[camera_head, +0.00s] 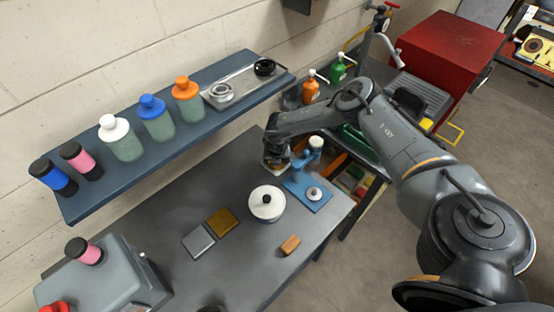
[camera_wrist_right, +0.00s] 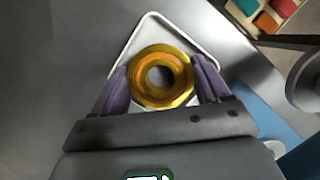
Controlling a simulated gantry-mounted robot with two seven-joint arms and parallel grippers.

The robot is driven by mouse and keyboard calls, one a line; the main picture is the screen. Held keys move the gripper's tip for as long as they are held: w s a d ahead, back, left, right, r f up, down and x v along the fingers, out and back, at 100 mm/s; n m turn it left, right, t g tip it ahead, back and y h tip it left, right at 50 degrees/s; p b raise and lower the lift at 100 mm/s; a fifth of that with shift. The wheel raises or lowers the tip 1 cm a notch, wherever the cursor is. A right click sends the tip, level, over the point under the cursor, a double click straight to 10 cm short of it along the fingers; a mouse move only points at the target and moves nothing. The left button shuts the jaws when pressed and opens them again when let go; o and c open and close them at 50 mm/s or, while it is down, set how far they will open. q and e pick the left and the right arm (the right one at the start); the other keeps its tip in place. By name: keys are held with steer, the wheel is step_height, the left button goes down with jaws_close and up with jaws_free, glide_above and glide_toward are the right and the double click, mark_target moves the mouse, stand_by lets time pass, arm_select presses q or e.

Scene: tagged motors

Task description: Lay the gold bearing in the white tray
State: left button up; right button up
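The gold bearing (camera_wrist_right: 161,76), a thick ring with a central hole, sits between the two purple fingers of my right gripper (camera_wrist_right: 161,82) in the right wrist view. The fingers press against its sides. The white tray (camera_wrist_right: 150,24), square with rounded corners and a raised rim, lies directly behind the bearing in that view. I cannot tell whether the bearing touches the tray floor. In the head view my right gripper (camera_head: 276,160) is low over the back of the bench, and hides most of the bearing and tray. My left gripper is not in view.
A blue press-like stand (camera_head: 307,190) is just right of my right gripper. A round white lidded container (camera_head: 266,202), gold plate (camera_head: 222,222), silver plate (camera_head: 198,241) and orange block (camera_head: 290,244) lie nearer. A shelf (camera_head: 150,165) with several bottles runs along the wall.

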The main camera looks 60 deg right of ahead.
steer(key=shift+s+f, duration=0.2)
steer(key=shift+r, duration=0.4)
steer(key=p+v, duration=0.2)
steer(key=v, duration=1)
steer(key=shift+w+r, duration=0.2)
steer(key=shift+r, duration=0.1)
